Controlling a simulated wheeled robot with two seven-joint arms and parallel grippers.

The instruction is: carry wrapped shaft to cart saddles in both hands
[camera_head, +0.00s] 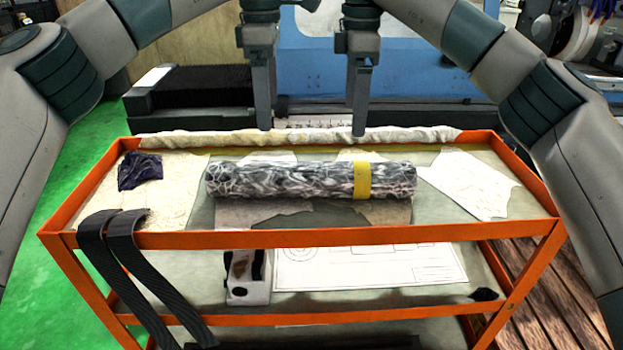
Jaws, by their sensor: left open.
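The wrapped shaft (290,182), in mottled grey, black and white wrapping with a yellow band (362,181) near its right end, lies crosswise on the top shelf of the orange cart (310,237). Pale pieces show behind and below it; I cannot make out the saddles under it. My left gripper (265,128) points down beyond the shaft, near the cart's back edge, open and apart from the shaft. My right gripper (359,133) points down beside it to the right, also apart from the shaft. Its finger gap does not show.
A dark blue cloth (140,171) lies on the top shelf's left, and a white sheet (470,187) on its right. Black straps (125,262) hang over the front left edge. A drawing (370,267) lies on the lower shelf. A blue machine (420,98) stands behind the cart.

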